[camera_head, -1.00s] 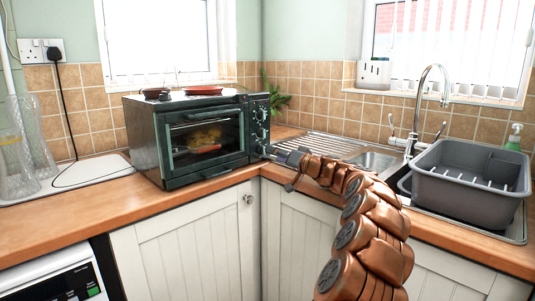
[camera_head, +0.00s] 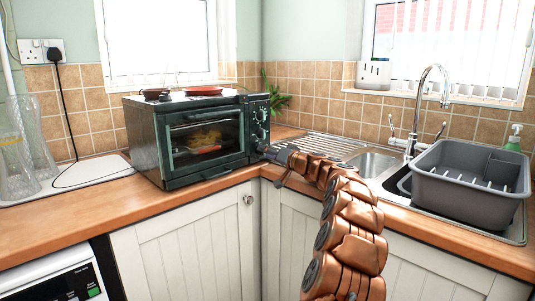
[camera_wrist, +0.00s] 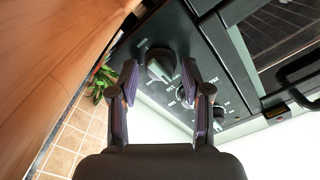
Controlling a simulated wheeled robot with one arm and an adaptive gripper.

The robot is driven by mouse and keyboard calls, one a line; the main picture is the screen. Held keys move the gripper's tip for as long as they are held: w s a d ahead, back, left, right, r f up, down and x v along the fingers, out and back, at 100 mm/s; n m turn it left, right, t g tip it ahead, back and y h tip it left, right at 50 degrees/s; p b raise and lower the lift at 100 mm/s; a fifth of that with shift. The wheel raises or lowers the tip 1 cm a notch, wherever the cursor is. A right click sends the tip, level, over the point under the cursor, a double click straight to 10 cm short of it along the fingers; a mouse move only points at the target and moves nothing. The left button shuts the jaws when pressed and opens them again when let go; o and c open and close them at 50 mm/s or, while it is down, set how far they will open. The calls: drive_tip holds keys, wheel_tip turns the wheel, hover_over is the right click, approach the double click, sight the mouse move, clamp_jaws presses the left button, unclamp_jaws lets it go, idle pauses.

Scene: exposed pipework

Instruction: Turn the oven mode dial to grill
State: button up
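The dark toaster oven (camera_head: 160,150) stands on the corner worktop, with a column of dials on its right front side. In the head view, the upper dial (camera_head: 262,113) and middle dial (camera_head: 259,134) show, and my gripper (camera_head: 264,149) covers the lower part of the panel. In the wrist view, my gripper (camera_wrist: 160,68) is open. The lowest dial (camera_wrist: 160,66) appears between its fingertips, contact not clear. Two more dials, middle (camera_wrist: 187,94) and upper (camera_wrist: 218,113), are partly behind the right finger. The dial labels are too small to read, so I cannot tell which sets mode.
Red and dark pans (camera_head: 204,91) sit on the oven. A green plant (camera_head: 277,98) is behind its right side. A sink with a tall tap (camera_head: 440,85) and a grey dish basin (camera_head: 470,185) stand to the right. The worktop edge (camera_head: 120,203) runs in front.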

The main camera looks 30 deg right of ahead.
clamp_jaws()
idle(0.3)
drive_tip(key=m+p, duration=0.2)
drive_tip(key=m, duration=0.2)
drive_tip(key=shift+r+m+p, duration=0.1)
drive_tip(key=shift+m+p, duration=0.25)
drive_tip(key=shift+m, duration=0.05)
drive_tip(key=m+p, duration=0.3)
drive_tip(key=m, duration=0.2)
drive_tip(key=m+p, duration=0.4)
drive_tip(key=m, duration=0.2)
drive_tip(key=shift+m+p, duration=0.4)
drive_tip(key=m+p, duration=0.2)
drive_tip(key=m, duration=0.1)
drive_tip(key=shift+m, duration=0.3)
drive_tip(key=shift+f+m+p, duration=0.2)
drive_tip(key=shift+m+p, duration=0.85)
drive_tip(key=shift+m, duration=0.85)
